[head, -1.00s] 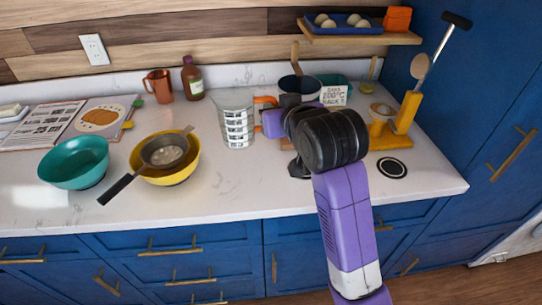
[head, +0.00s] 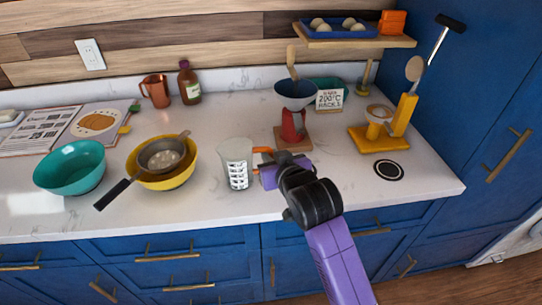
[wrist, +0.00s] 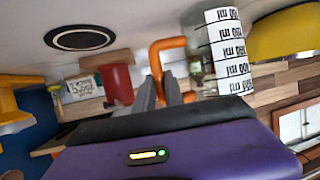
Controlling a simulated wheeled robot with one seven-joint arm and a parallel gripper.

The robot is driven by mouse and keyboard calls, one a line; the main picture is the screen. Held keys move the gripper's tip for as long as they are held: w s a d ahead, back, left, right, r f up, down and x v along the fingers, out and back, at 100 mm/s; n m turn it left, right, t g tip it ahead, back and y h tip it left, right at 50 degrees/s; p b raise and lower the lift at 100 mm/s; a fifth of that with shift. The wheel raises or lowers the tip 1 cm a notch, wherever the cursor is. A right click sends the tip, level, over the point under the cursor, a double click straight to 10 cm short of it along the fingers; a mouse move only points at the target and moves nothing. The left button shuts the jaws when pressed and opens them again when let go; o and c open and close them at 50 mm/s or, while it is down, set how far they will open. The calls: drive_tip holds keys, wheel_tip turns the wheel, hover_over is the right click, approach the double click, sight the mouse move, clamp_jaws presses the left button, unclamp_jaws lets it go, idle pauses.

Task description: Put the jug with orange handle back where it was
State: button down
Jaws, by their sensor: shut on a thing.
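The clear jug (head: 234,165) with black and white measuring marks and an orange handle (head: 263,150) is upright near the counter's front, right of the yellow bowl. Its base is at or close to the countertop; I cannot tell whether it touches. My gripper (head: 268,168) is at its right side, shut on the handle. In the wrist view, the gripper fingers (wrist: 161,92) are at the lower end of the orange handle (wrist: 157,62), and the jug's marked wall (wrist: 230,50) is to the right. The fingers' contact is partly hidden.
A yellow bowl (head: 184,178) with a strainer and a teal bowl (head: 70,168) stand left. A red stand with a dark funnel (head: 295,95) is behind my gripper. A black round mat (head: 389,170) and yellow stand (head: 378,143) are right. Counter behind the jug is clear.

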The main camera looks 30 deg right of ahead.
drive_tip(key=shift+f, duration=0.1)
drive_tip(key=c, duration=1.4)
unclamp_jaws()
drive_tip(key=shift+r, duration=0.25)
drive_tip(key=v, duration=1.2)
drive_tip(key=shift+b, duration=0.3)
drive_tip(key=shift+f, duration=0.1)
